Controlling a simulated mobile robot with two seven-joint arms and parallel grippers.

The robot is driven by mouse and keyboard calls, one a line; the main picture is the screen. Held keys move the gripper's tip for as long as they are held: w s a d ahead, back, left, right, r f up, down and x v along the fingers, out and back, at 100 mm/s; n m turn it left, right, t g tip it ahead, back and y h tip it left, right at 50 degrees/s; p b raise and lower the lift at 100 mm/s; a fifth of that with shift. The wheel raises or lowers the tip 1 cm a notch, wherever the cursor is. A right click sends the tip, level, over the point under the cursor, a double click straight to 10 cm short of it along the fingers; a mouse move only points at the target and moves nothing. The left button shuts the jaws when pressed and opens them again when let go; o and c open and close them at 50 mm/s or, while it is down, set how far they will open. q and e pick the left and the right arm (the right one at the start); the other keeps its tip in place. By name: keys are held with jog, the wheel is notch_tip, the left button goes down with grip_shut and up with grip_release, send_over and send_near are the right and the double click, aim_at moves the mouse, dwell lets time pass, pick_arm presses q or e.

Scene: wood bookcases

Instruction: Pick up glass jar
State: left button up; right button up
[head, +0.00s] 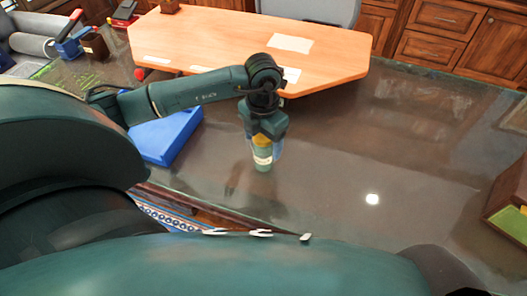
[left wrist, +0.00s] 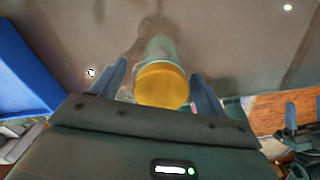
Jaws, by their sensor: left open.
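The glass jar (head: 263,156) stands upright on the dark glossy tabletop, below my left gripper in the head view. It has a yellow lid and a greenish body with a pale band. In the left wrist view the jar's yellow lid (left wrist: 162,86) sits between the two blue-grey fingers of my left gripper (left wrist: 160,82). The left gripper (head: 263,148) is open, with its fingers on either side of the jar and gaps visible beside the lid. The jar's upper part is partly hidden by the gripper in the head view.
A blue box (head: 165,137) lies left of the jar, also in the left wrist view (left wrist: 25,75). An orange-topped raised surface (head: 220,50) with papers is behind. A wooden box (head: 510,205) stands at the right edge. The tabletop right of the jar is clear.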

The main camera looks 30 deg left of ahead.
pick_arm(q)
jog(key=shift+f, duration=1.3)
jog(key=shift+c, duration=0.4)
jog(key=c, duration=1.1)
